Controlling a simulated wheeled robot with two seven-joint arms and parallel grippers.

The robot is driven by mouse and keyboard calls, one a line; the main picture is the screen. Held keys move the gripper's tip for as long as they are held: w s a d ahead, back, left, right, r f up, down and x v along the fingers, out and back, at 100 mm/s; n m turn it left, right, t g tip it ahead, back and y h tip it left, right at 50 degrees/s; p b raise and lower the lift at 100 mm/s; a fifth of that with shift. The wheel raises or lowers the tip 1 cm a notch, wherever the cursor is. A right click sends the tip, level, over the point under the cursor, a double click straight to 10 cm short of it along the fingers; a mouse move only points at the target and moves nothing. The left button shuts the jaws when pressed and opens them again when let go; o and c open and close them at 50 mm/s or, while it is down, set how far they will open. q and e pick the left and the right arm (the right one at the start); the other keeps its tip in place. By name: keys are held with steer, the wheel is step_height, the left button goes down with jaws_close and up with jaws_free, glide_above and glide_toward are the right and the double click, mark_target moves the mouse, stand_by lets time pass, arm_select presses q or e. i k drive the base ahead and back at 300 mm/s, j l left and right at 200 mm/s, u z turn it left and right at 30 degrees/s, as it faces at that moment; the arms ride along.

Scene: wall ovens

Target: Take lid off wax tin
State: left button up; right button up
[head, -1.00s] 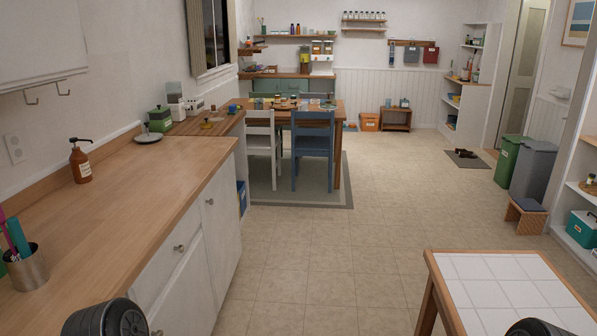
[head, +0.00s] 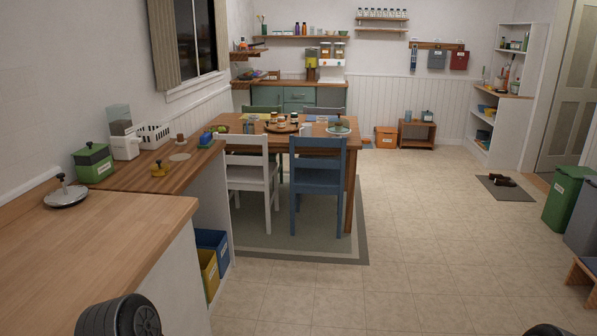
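I cannot pick out a wax tin for certain. In the head view, a green box with a dark top and a knob (head: 94,165) stands at the back left of the counter. A silver round lid with a black knob (head: 66,196) lies on the near wooden counter. Small items stand on the dining table (head: 268,129), too small to name surely. Only dark rounded parts of my arms show at the bottom edge; neither gripper is in view.
The near counter (head: 110,236) runs along the left. A white chair (head: 249,163) and a blue chair (head: 318,181) stand at the table's near side. Yellow and blue bins (head: 212,252) sit under the counter. Green bin (head: 568,195) is at right. The middle floor is clear.

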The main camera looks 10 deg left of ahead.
mark_target(159, 167)
steer(key=i+l+u, duration=0.15)
steer(key=i, duration=0.35)
steer(key=i+u, duration=0.15)
steer(key=i, duration=0.4)
steer(key=i+l+u, duration=0.15)
steer(key=i, duration=0.35)
steer(key=i+l+u, duration=0.1)
steer(key=i+l, duration=0.3)
steer(key=i+l+u, duration=0.15)
steer(key=i+l, duration=0.15)
steer(key=i, duration=0.25)
steer(key=i+l+u, duration=0.45)
steer(key=i+l, duration=0.15)
steer(key=l, duration=0.25)
